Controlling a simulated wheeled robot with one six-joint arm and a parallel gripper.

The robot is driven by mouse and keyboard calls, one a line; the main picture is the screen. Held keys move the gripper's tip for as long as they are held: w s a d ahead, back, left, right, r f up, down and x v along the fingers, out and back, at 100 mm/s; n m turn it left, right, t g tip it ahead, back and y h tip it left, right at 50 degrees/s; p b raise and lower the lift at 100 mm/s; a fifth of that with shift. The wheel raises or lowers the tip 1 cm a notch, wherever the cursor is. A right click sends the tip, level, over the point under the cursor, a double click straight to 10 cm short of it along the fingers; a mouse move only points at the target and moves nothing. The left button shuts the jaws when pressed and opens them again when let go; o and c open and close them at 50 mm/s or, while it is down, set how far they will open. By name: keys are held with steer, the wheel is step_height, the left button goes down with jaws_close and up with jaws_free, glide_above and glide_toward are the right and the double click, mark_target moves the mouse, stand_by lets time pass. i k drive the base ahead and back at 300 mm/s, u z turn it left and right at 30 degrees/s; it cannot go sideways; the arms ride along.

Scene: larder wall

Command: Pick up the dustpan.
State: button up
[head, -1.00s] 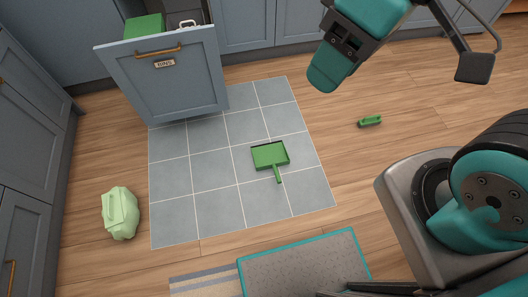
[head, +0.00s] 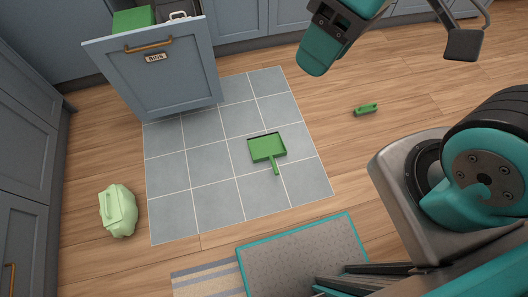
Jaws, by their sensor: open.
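The green dustpan (head: 267,148) lies flat on the grey tiled patch of floor, right of its middle. Its square pan faces the cupboards and its short handle points toward the bottom of the picture. My gripper (head: 316,52) hangs at the top of the head view, teal-tipped on a black body, up and to the right of the dustpan in the picture. It is apart from the dustpan and nothing shows in it. Its jaws are seen only in part from this angle.
A green brush (head: 366,109) lies on the wood floor to the right. A pale green bag (head: 118,210) sits at left. The bins drawer (head: 155,80) stands open over the tiles' far edge. The tiles around the dustpan are clear.

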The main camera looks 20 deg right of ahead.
mark_target(262, 147)
steer(key=u, duration=1.8)
steer(key=i, duration=1.3)
steer(key=z, duration=3.05)
